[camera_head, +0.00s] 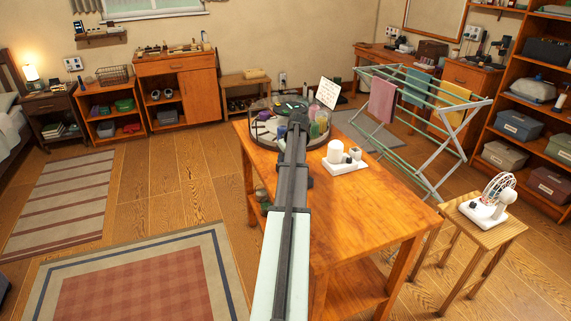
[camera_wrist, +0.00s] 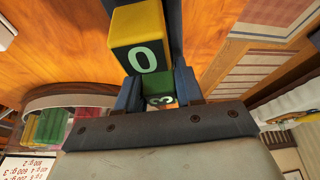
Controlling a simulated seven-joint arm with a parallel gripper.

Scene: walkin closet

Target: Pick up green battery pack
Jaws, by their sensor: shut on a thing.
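The green battery pack (camera_wrist: 158,82) shows in the wrist view as a small green block with a "3" on its dark face. It sits between the two fingers of my gripper (camera_wrist: 158,92), which are shut on it. A larger yellow block (camera_wrist: 138,22) with a "0" on its dark face overlaps the fingers and hides part of the green pack; whether it touches them I cannot tell. In the head view my gripper (camera_head: 298,118) is at the round clear-walled tray (camera_head: 262,134), and my arm hides the green pack there.
The tray stands on a wooden table (camera_head: 360,205), beside a propped white card (camera_head: 328,93) and a white stand with cups (camera_head: 345,162). A drying rack (camera_head: 425,110) and a stool with a fan (camera_head: 490,200) stand to the right. The table's front is clear.

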